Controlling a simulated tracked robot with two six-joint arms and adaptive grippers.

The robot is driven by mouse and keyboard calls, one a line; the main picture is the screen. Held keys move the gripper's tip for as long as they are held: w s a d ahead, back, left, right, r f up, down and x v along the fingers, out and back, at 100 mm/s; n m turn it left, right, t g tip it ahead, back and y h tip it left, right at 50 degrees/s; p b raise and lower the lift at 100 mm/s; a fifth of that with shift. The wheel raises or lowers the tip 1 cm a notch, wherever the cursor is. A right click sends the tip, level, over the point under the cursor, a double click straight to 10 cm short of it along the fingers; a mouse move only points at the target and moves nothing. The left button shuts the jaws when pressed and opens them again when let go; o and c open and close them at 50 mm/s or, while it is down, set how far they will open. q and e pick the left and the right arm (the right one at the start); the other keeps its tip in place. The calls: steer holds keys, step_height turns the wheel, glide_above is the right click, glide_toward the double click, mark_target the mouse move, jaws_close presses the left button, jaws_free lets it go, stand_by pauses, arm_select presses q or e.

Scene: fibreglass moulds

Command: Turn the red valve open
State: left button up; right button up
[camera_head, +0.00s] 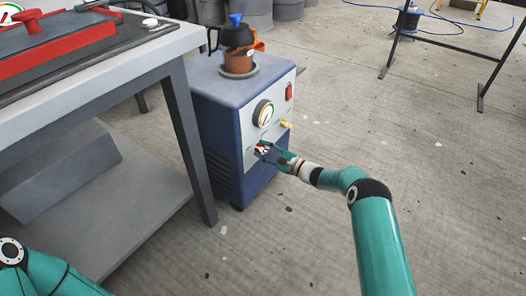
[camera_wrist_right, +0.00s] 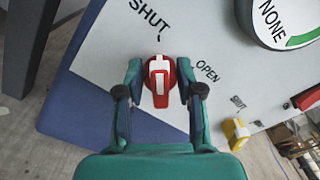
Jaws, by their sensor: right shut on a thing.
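The red valve (camera_wrist_right: 161,84) sits on the light front panel of a blue machine (camera_head: 229,90). It is a round red knob with a raised red grip and a white stripe. In the right wrist view the stripe points up, roughly towards the mark under the word SHUT; the word OPEN is to its right. My right gripper (camera_wrist_right: 160,78) has one finger on each side of the valve and is shut on it. In the head view my right gripper (camera_head: 267,151) partly hides the valve. My left gripper is out of view; only part of my left arm shows at lower left.
A gauge (camera_head: 263,113), a red switch (camera_head: 289,91) and a yellow valve (camera_head: 285,124) are on the same panel. A pot (camera_head: 238,60) stands on top of the machine. A table (camera_head: 150,55) stands close on the left.

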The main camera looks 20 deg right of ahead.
steer(key=shift+a+f, duration=0.15)
steer(key=m+b, duration=0.1)
steer(key=m, duration=0.2)
steer(key=shift+b, duration=0.3)
steer(key=m+b, duration=0.1)
steer(key=m, duration=0.3)
steer(key=shift+m, duration=0.3)
steer(key=m, duration=0.5)
steer(key=shift+w+d+b, duration=0.1)
steer(key=shift+d+b, duration=0.1)
steer(key=shift+b, duration=0.15)
steer(key=m, duration=0.5)
steer(key=shift+w+f, duration=0.1)
steer(key=shift+d, duration=0.1)
steer(key=o, duration=1.1)
steer(key=shift+d, duration=0.1)
